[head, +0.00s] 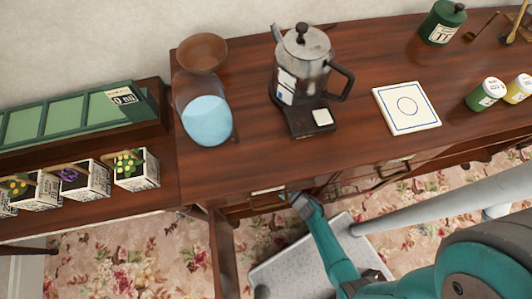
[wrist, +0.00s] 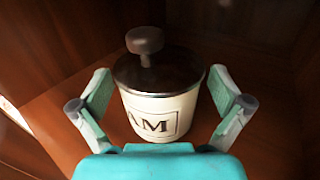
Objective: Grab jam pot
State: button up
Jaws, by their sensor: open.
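The jam pot (wrist: 165,100) is a cream pot with a dark lid, a round knob and a framed label of which "AM" can be read. It stands upright on a brown wooden surface in the wrist view. My gripper (wrist: 161,88) is open, with one finger on each side of the pot. The fingers look apart from its sides, though contact low down cannot be judged. In the head view my arm reaches to the front of the wooden sideboard (head: 255,158), under its top edge. The fingertips and the pot are hidden there.
Brown wooden walls enclose the pot in the wrist view. On the sideboard top are a French press (head: 303,62), a glass vessel with blue contents (head: 207,120), a white tile (head: 407,106), a green canister (head: 442,22) and small jars (head: 487,94). Drawer fronts line its edge.

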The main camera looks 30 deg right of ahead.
jog(key=shift+x, duration=1.75)
jog(key=c, duration=1.6)
jog(key=shift+c, duration=0.6)
jog(key=shift+r, duration=0.1)
